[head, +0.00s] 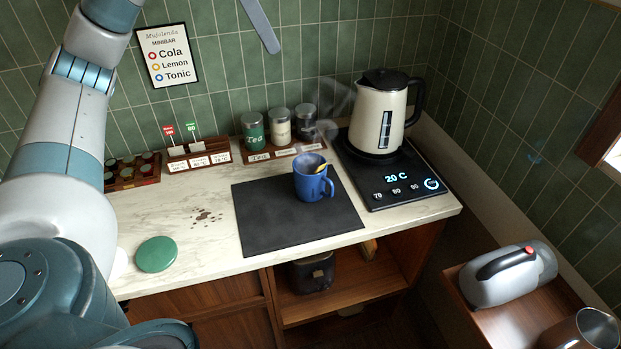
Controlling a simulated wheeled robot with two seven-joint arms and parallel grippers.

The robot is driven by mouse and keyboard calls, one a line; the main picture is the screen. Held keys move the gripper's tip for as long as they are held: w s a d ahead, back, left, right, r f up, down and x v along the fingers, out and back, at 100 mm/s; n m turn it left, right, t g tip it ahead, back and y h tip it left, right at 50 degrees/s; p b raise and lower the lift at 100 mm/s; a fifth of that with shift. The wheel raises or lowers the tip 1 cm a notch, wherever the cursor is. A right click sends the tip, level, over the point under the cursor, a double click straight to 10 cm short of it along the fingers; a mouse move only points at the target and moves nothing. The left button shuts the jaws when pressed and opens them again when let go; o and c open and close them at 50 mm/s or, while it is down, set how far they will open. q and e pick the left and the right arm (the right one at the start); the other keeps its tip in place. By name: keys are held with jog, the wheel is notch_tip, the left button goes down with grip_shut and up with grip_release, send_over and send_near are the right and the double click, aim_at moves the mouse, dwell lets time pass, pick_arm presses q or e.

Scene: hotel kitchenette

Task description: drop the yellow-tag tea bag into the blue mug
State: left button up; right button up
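The blue mug (309,186) stands upright on the dark mat, its handle to the right. Wisps of steam hang above it. A small yellow strip (321,168) shows at the mug's rim; it may be the tag of the yellow-tag tea bag, but the bag itself cannot be made out. The tea bag rack (200,159) shows a red tag and a green tag, with no yellow tag visible there. My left arm rises at the left and leaves the picture at the top. A blue-grey piece (262,26) at the top may be part of my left gripper. My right gripper is out of view.
The dark mat (262,233) lies on the marble counter. Several canisters (279,125) stand behind it. The kettle (379,117) sits on its lit base (401,198) at the right. A green disc (155,254) and brown spots (206,217) are at the left.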

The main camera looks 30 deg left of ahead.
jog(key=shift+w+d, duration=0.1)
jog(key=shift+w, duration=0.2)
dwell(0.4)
